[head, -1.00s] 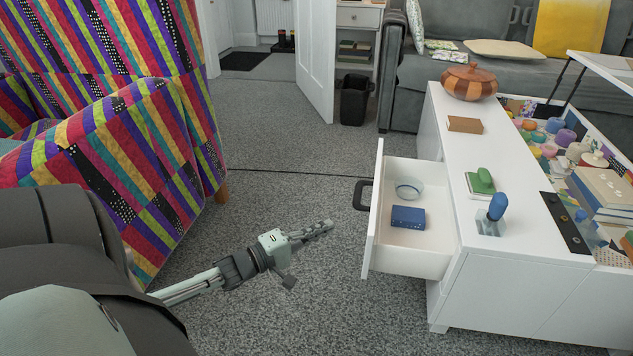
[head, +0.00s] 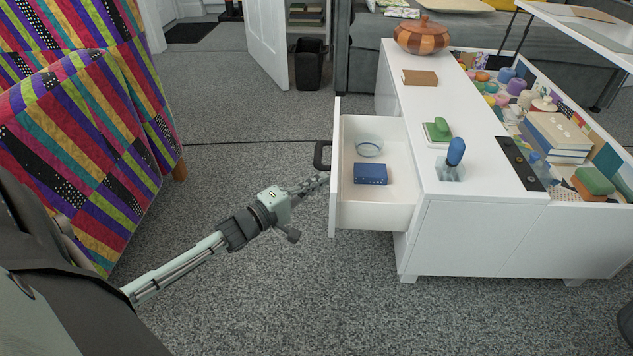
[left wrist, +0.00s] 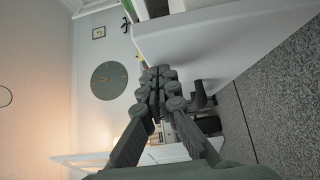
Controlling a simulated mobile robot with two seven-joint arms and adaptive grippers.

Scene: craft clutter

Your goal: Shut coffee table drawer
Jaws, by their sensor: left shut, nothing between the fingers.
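The white coffee table (head: 440,219) has its drawer (head: 375,216) pulled out to the left. The drawer's front panel (head: 334,205) carries a dark handle (head: 321,155). A clear glass bowl (head: 369,148) and a blue box (head: 370,174) lie inside the drawer. My left gripper (head: 321,181) is shut and empty. Its fingertips are at the outer face of the front panel, just below the handle in the picture; I cannot tell whether they touch. In the left wrist view the shut fingers (left wrist: 158,78) point toward a white panel (left wrist: 205,40). My right gripper is not seen.
A striped quilt-covered seat (head: 85,130) stands left. Grey carpet (head: 250,150) lies open between.

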